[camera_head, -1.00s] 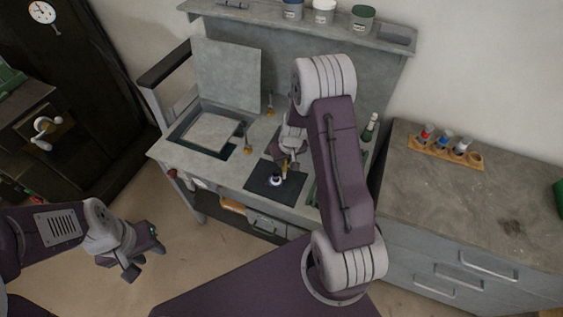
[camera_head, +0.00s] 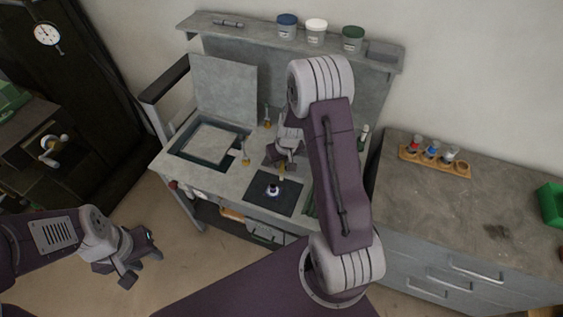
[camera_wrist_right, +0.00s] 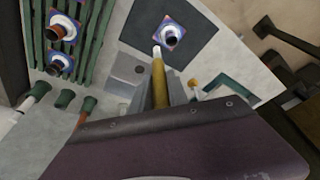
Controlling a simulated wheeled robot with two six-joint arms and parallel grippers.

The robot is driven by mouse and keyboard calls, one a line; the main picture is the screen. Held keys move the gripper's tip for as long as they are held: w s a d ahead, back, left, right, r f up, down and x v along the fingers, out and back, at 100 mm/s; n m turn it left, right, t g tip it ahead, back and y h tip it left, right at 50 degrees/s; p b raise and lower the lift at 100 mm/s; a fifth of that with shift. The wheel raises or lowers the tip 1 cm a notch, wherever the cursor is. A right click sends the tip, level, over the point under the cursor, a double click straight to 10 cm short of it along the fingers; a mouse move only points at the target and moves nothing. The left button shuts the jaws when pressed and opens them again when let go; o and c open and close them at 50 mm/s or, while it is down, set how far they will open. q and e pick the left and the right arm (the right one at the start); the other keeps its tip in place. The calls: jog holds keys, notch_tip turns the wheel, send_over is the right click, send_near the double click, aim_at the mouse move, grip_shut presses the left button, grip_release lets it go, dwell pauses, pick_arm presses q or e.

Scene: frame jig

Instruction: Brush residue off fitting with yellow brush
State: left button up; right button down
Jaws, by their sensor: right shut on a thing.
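A fitting (camera_head: 271,190) stands on a dark square mat (camera_head: 290,205) on the grey bench; it also shows in the right wrist view (camera_wrist_right: 170,36) as a dark ring on a blue-and-white base. My right gripper (camera_head: 284,166) is shut on the yellow brush (camera_wrist_right: 159,82), whose pale tip points at the fitting. In the wrist view the tip appears close to the fitting's edge; I cannot tell if they touch. My left gripper (camera_head: 140,262) hangs over the floor away from the bench, apparently empty, its fingers seemingly apart.
More fittings (camera_wrist_right: 62,27) sit on a green slatted rack beside the mat. A shelf (camera_head: 215,28) with pots runs behind. A wooden holder (camera_head: 440,168) stands on the right cabinet.

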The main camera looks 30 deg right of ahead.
aim_at(281, 172)
dwell(0.5)
notch_tip(281, 172, down, 6)
jog(key=s+a+b, duration=0.1)
jog(key=b, duration=0.5)
jog(key=shift+a+b, duration=0.3)
jog(key=shift+b, duration=0.05)
jog(key=shift+f+b, duration=0.5)
jog(key=shift+f, duration=0.05)
jog(key=shift+w+d+r, duration=0.1)
jog(key=shift+w+d, duration=0.55)
jog(key=shift+d, duration=0.15)
jog(key=shift+s+a, duration=0.7)
jog(key=shift+a, duration=0.15)
